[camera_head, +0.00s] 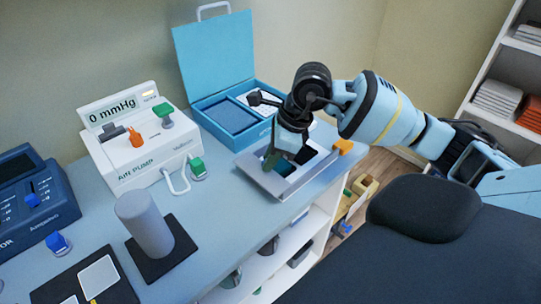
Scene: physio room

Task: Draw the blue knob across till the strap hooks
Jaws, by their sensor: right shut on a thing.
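My right gripper (287,152) points down over a grey tray-like fixture (267,183) near the table's front right edge. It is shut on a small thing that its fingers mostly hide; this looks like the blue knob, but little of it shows. Dark panels lie inside the fixture under the fingers. An orange block (343,147) sits at the fixture's right end, apart from the gripper. I cannot make out the strap or whether it is hooked. My left gripper is out of view.
An open blue case (230,125) stands behind the fixture. A white air pump (140,150) reading 0 mmHg and a grey cylinder (146,222) stand left. A blue-topped piece (57,243) lies far left. A dark padded seat (425,210) is at front right.

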